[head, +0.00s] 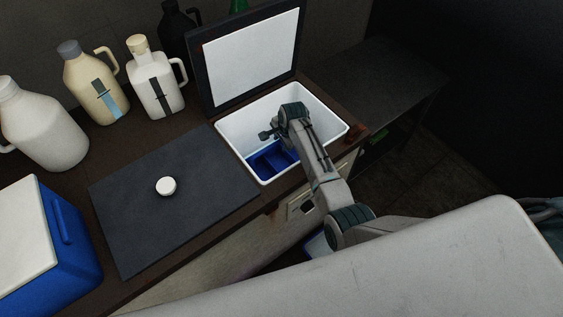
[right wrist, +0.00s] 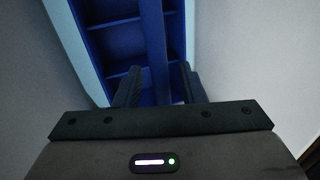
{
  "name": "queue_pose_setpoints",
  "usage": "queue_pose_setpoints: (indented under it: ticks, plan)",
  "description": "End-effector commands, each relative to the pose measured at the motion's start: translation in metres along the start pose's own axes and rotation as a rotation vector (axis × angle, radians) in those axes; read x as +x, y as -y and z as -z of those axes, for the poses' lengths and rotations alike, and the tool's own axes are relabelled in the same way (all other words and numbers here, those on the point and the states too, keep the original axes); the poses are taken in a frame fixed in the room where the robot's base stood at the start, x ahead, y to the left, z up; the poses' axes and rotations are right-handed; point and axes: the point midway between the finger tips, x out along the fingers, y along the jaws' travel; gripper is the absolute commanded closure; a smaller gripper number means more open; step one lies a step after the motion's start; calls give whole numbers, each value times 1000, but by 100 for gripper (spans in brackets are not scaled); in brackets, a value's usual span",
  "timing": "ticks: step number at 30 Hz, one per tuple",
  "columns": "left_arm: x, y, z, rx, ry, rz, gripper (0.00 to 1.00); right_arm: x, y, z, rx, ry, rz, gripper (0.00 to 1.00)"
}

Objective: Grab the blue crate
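The blue crate (head: 272,160) sits low inside the white-lined tank (head: 242,155), partly hidden by my right arm. In the right wrist view the crate (right wrist: 110,42) shows several compartments on either side of a raised blue middle bar (right wrist: 153,45). My right gripper (head: 267,134) reaches down into the tank over the crate. In the right wrist view its two dark fingers (right wrist: 161,70) are apart, one on each side of the middle bar, with gaps visible. Whether the fingertips reach below the bar's top is hard to tell. My left gripper is not in view.
The tank's dark lid (head: 250,55) stands open behind it. A closed dark lid with a white knob (head: 166,186) lies to the left. Several jugs (head: 95,85) line the back, and a blue cooler (head: 70,240) stands at lower left. White tank walls are close around my right gripper.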

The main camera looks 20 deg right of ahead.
Motion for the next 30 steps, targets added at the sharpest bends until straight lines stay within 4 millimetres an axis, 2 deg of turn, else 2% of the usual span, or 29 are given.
queue_pose_setpoints:
  ticks: [12, 14, 18, 30]
  plan:
    - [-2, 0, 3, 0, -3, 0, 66, 2, -1, 0, 0, 0, 0, 64]
    - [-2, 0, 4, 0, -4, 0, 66, 2, -1, 0, 0, 0, 0, 73]
    - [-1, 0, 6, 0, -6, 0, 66, 2, -1, 0, 0, 0, 0, 100]
    - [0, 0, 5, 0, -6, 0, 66, 2, 0, 0, 0, 0, 1, 100]
